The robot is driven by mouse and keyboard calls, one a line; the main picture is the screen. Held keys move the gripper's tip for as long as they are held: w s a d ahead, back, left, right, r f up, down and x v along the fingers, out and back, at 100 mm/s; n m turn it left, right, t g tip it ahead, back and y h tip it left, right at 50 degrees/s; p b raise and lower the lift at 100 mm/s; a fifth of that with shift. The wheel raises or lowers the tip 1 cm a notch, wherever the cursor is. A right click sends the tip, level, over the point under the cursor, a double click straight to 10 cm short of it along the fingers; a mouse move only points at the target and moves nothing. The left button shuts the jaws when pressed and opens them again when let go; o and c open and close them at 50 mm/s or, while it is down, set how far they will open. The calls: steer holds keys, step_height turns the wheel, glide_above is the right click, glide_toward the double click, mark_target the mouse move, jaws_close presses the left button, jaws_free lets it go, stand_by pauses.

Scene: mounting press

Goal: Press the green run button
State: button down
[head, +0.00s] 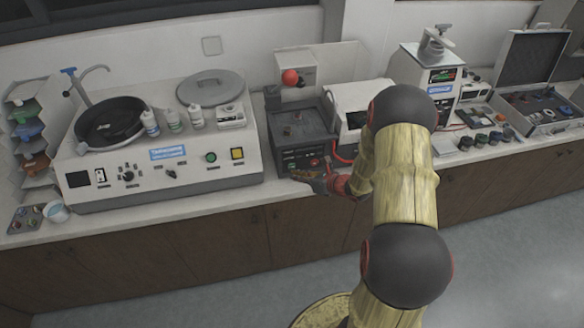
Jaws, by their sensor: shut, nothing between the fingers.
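A dark press unit (303,125) stands on the counter in the middle of the head view. Its front panel shows a small green spot (292,166) and a red spot (315,163); the green one looks like a button, but it is too small to be sure. My gripper (308,178) is shut and empty, close in front of the lower panel and just below these spots. I cannot tell whether it touches the panel. My gripper and wrist hide part of the panel's lower right. Another round green button (210,157) is on the polishing machine to the left.
The wide polishing machine (225,175) with its black bowl (110,122) stands to the left. A red ball knob (290,77) rises behind the press. A white box (350,98) stands right of it, partly behind my arm. An open case (530,80) lies far right.

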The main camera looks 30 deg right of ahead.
steer(key=shift+w, duration=0.1)
steer(key=shift+w+d, duration=0.15)
steer(key=shift+w, duration=0.15)
steer(key=shift+w+d, duration=0.1)
steer(key=shift+w, duration=0.3)
stand_by(0.9)
steer(key=shift+s, duration=0.1)
steer(key=shift+s+a+b, duration=0.25)
steer(key=shift+s+b, duration=0.05)
steer(key=shift+s, duration=0.4)
steer(key=s, duration=0.2)
steer(key=s+a, duration=0.1)
steer(key=s, duration=0.1)
steer(key=shift+s+a, duration=0.15)
steer(key=shift+s, duration=0.25)
stand_by(0.7)
